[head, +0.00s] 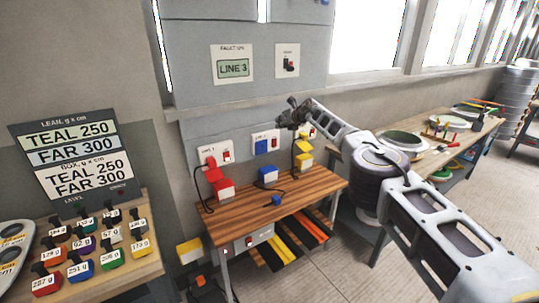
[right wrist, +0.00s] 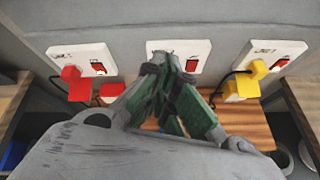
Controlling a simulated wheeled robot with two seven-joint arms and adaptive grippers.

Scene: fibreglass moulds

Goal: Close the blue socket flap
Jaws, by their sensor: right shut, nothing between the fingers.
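The middle wall socket (head: 266,140) has a blue flap (head: 261,146) on its left and a red switch on its right. I cannot tell how far the flap stands open. In the right wrist view the white socket plate (right wrist: 197,48) is straight ahead, and my fingers hide the flap. My right gripper (head: 290,114) is shut and empty. In the head view it appears above and right of the blue socket; in the right wrist view its fingertips (right wrist: 168,62) overlap the plate. Contact cannot be told. My left gripper is out of view.
A red socket with a red plug (head: 213,173) is at left, a yellow socket (head: 303,146) at right. The wooden bench (head: 305,190) below holds red, blue (head: 267,174) and yellow blocks and a small blue plug (head: 277,200). Labelled weights stand at left.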

